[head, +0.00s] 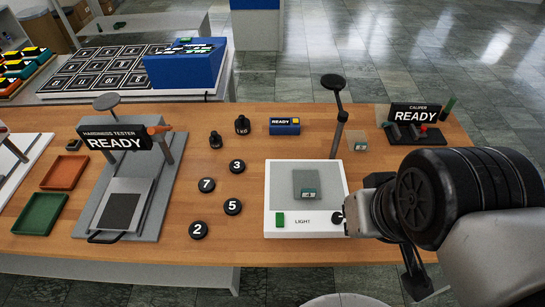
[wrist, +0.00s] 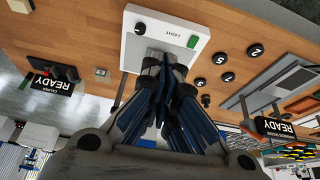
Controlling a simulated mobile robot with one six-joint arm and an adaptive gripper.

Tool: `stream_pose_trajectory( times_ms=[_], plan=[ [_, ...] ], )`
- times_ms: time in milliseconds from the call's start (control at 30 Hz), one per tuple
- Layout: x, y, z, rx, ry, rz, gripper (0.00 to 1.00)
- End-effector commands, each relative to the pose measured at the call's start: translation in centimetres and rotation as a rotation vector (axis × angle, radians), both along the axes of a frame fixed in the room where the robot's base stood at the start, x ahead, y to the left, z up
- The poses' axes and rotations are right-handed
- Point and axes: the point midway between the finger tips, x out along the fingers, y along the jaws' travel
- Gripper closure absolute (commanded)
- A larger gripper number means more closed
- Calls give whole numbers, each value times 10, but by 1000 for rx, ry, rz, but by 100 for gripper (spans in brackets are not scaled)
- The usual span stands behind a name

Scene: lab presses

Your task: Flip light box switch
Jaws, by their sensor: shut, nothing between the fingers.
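The white light box (head: 317,233) lies on the wooden bench, with a grey panel on top and a "LIGHT" label on its front strip. A green switch-like block (head: 280,219) sits left of the label and a round black knob (head: 337,217) sits right of it. In the wrist view the green block (wrist: 192,41) and knob (wrist: 139,28) are both uncovered. My gripper (wrist: 165,64) is shut and empty, its fingers in front of the box's panel in that view. In the head view my arm reaches in from the right; the fingertips are hard to make out. Contact cannot be told.
A small sample block (head: 308,194) lies on the box's panel. A lamp or magnifier post (head: 337,115) stands behind it. The caliper station (head: 415,125) is behind right. Several black weights (head: 232,207) and the hardness tester (head: 125,195) are to the left.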

Motion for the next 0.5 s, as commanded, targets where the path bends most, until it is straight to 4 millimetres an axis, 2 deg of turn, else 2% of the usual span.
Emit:
stream_pose_trajectory(
  times_ms=[167,367,500],
  plan=[
    [18,8,-1,-44,45,142,100],
    [59,30,-10,-134,132,475,100],
    [89,50,-26,-192,189,728,100]
  ],
)
